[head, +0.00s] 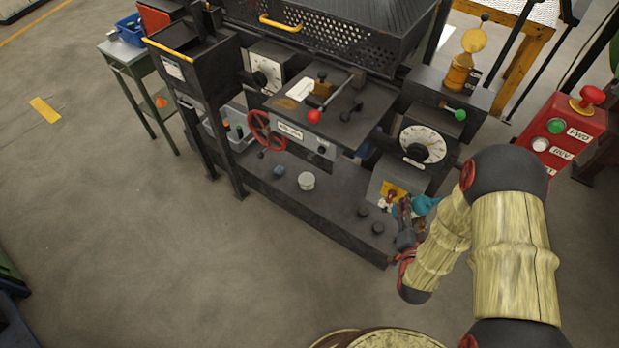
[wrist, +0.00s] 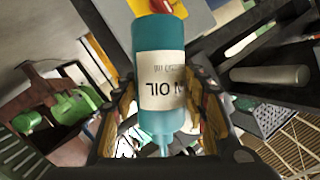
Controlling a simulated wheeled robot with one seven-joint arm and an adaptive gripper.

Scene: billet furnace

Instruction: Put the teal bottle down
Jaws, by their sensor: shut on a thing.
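The teal bottle (wrist: 158,85) fills the middle of the wrist view, with a white label reading OIL and a narrow clear tip toward the bottom of the picture. My gripper (wrist: 160,105) is shut on it, with one finger on each side. In the head view the bottle (head: 422,205) is a small teal shape at the lower right of the machine, partly hidden by my gripper (head: 405,212). It is close to a grey panel with a yellow plate; I cannot tell whether it touches anything there.
A dark machine ledge (head: 330,215) runs along the front, holding a light cup (head: 307,181) and several dark knobs. A dial (head: 422,144) stands just above my gripper. A red button box (head: 565,130) is at the right.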

